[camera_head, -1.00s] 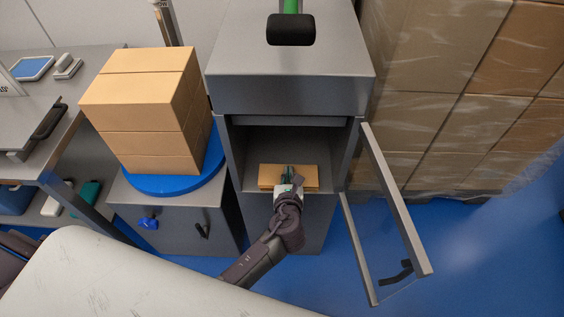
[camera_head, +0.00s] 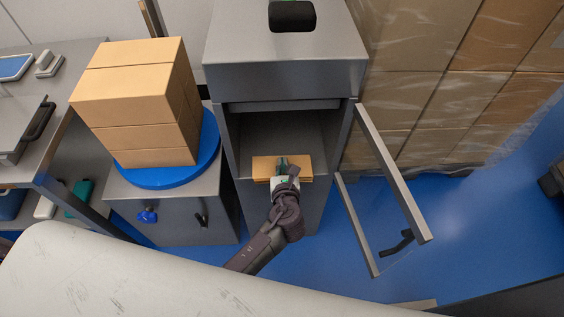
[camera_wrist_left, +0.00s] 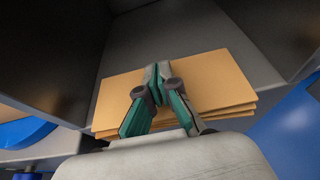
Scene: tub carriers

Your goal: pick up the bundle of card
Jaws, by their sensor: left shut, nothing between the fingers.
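The bundle of card (camera_head: 262,168) is a flat stack of tan sheets at the front of the open compartment in the grey cabinet (camera_head: 285,77). It also shows in the left wrist view (camera_wrist_left: 215,80), where several layers are visible at its near edge. My left gripper (camera_head: 282,162) reaches in from the front and lies over the middle of the bundle. In the left wrist view its green and grey fingers (camera_wrist_left: 158,70) are together, with card on both sides of them. I cannot tell whether they touch the top sheet. My right gripper is in no view.
The cabinet's framed door (camera_head: 393,170) stands open to the right. Left of the cabinet, tan boxes (camera_head: 135,100) sit on a blue round turntable (camera_head: 160,178). Wrapped cartons (camera_head: 420,90) stand behind the door.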

